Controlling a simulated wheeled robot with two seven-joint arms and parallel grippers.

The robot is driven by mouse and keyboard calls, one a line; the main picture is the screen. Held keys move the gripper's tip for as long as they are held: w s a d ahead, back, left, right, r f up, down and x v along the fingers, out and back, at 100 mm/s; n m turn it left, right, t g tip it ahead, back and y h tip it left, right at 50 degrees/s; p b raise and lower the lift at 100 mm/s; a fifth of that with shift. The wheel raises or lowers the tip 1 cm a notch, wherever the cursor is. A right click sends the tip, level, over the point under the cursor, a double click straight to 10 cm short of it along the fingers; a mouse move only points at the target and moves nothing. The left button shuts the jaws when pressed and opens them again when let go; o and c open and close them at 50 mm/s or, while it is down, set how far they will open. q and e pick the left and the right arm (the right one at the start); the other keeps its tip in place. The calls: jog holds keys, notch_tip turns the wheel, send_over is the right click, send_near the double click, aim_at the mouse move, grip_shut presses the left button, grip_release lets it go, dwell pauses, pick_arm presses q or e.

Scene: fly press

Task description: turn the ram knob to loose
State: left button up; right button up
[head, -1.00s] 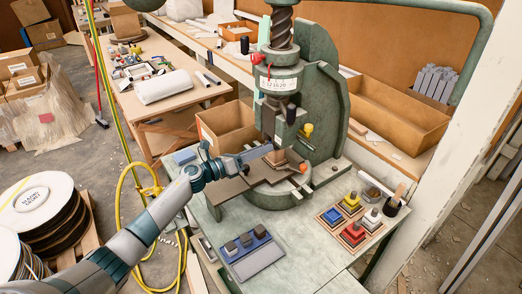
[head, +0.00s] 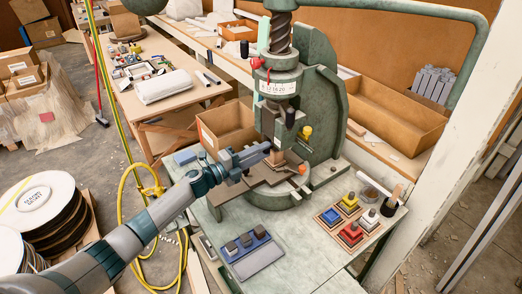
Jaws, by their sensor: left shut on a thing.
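The green fly press stands on the bench with its screw above and its grey ram (head: 279,122) pointing down over the round bed (head: 268,199). My left gripper (head: 269,149) reaches in from the left and is shut at the lower left side of the ram. The ram knob seems to be between its fingers, which hide it, so I cannot read its setting. A wooden block and dark flat plates (head: 255,180) lie on the bed below the ram. My right gripper is not in view.
A yellow knob (head: 305,132) sticks out right of the ram. A red piece (head: 257,63) sits on the collar above. Coloured blocks on a tray (head: 325,221) stand at front right, and a blue-grey tray (head: 262,260) lies in front. A cardboard box (head: 222,124) stands behind my left arm.

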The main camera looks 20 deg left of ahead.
pick_arm(q)
jog(key=shift+n+p, duration=0.3)
jog(key=shift+n, duration=1)
jog(key=o, duration=1)
jog(key=shift+a, duration=0.1)
jog(key=shift+b+v, duration=3.25)
jog(key=shift+v, duration=5.4)
